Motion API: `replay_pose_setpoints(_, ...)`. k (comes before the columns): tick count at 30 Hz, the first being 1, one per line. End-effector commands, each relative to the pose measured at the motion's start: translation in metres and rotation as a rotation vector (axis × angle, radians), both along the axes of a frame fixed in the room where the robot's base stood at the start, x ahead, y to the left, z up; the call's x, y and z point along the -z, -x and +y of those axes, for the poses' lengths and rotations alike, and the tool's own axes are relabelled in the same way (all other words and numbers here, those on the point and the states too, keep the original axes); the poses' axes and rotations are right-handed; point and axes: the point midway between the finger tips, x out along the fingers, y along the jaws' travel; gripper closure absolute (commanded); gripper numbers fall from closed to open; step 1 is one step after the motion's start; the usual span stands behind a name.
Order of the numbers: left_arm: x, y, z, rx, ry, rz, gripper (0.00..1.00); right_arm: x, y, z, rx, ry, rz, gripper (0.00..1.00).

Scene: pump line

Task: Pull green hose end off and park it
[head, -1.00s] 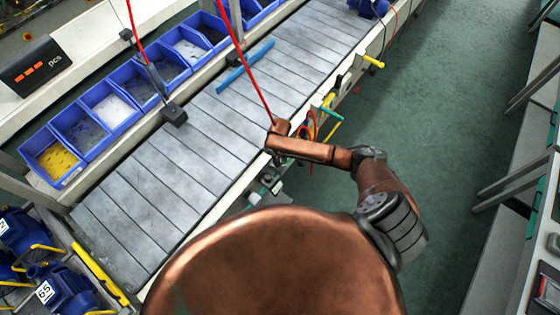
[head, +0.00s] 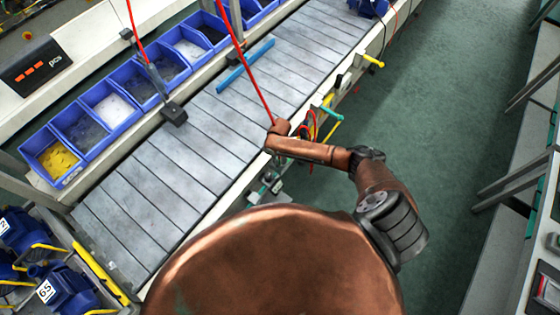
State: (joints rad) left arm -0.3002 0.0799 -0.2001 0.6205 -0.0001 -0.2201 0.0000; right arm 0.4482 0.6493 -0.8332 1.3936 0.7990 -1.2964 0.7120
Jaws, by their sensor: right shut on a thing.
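My right arm reaches over the right-hand edge of the conveyor. My right gripper (head: 268,184) is small and partly hidden below the arm's copper forearm, beside the conveyor's side rail. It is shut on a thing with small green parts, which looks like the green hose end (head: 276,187). Its exact shape and whether it still touches a fitting cannot be told. A teal-green handle-like piece (head: 331,113) sticks out from the conveyor side farther up, near thin red and yellow lines. My left gripper is not in view.
The slatted conveyor (head: 150,180) is mostly clear, with a blue bar (head: 245,65) across it. Blue bins (head: 83,132) line its left side. Blue pumps (head: 65,292) stand at bottom left. A red cable (head: 255,80) crosses above the conveyor. Green floor (head: 440,110) lies free at right.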

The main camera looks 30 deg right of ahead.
Motion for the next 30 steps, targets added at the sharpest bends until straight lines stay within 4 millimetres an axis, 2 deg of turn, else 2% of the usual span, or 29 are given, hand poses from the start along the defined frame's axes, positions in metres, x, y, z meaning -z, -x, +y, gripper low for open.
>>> replay_pose_setpoints(6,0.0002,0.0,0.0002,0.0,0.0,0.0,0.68,0.0007,-0.0001,0.0001,0.0,0.0,0.0,1.0)
replay_pose_setpoints(7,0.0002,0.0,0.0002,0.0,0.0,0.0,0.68,0.0007,-0.0001,0.0001,0.0,0.0,0.0,0.84)
replay_pose_setpoints(15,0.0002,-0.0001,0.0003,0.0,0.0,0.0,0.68,0.0006,-0.0001,0.0,0.0,0.0,0.0,0.65)
replay_pose_setpoints(30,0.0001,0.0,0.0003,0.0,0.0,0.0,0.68,0.0006,0.0001,0.0,0.0,0.0,0.0,0.61)
